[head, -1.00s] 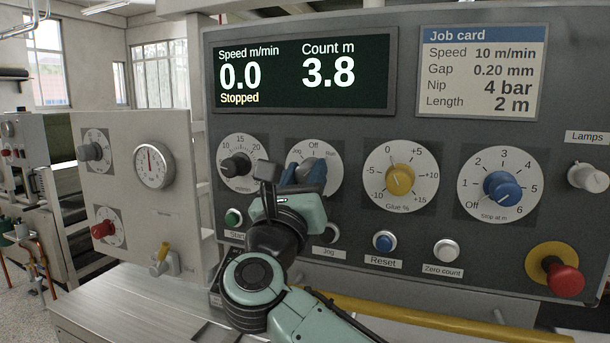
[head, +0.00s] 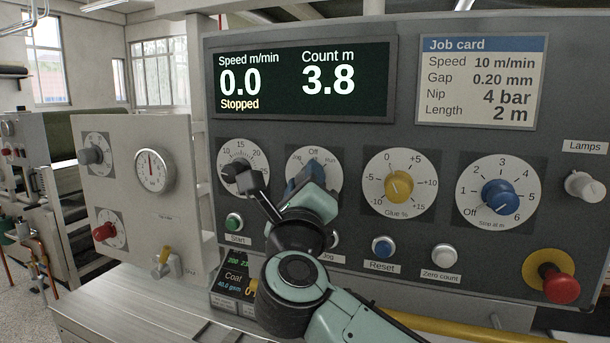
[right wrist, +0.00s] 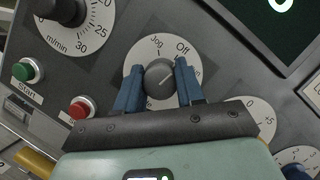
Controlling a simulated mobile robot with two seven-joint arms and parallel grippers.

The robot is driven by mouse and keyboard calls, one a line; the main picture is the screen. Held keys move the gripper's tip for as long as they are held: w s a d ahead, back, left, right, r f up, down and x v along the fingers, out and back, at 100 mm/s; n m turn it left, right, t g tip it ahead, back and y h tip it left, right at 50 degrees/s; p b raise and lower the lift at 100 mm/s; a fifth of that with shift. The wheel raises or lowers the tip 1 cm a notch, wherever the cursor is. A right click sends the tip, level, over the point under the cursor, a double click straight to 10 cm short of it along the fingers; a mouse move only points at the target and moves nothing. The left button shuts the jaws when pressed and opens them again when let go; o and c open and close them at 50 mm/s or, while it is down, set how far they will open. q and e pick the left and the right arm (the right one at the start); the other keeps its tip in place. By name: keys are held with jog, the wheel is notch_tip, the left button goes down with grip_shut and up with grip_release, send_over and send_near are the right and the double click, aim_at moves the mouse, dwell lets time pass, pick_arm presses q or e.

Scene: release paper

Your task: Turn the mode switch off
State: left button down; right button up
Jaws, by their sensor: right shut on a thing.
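The mode switch (right wrist: 160,77) is a round dark grey knob on a white dial marked Jog, Off and Run; its dial (head: 327,159) shows in the head view, where my gripper hides the knob. My right gripper (head: 305,176) is at the dial. In the right wrist view the blue fingers of this gripper (right wrist: 159,84) are on either side of the knob, shut on it. A pale line on the knob slants up and right, roughly toward Off; its exact setting is hard to tell. My left gripper is not in view.
The display (head: 303,80) reads 0.0, 3.8 and Stopped. The speed knob (head: 236,172) is left of the mode switch, partly behind my wrist. The yellow glue knob (head: 398,185) is to the right. The green start button (head: 233,221) is below left. A red mushroom button (head: 561,287) stands out lower right.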

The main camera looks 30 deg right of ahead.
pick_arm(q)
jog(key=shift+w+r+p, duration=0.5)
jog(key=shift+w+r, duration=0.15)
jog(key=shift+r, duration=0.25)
pick_arm(e)
jog(key=shift+n+y, duration=0.4)
jog(key=shift+n, duration=0.8)
jog(key=o, duration=1)
jog(key=shift+o, duration=0.2)
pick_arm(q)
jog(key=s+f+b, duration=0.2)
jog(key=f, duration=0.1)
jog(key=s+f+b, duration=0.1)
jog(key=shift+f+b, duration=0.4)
pick_arm(e)
jog(key=v, duration=1.3)
jog(key=shift+s, duration=0.25)
jog(key=shift+a, duration=0.1)
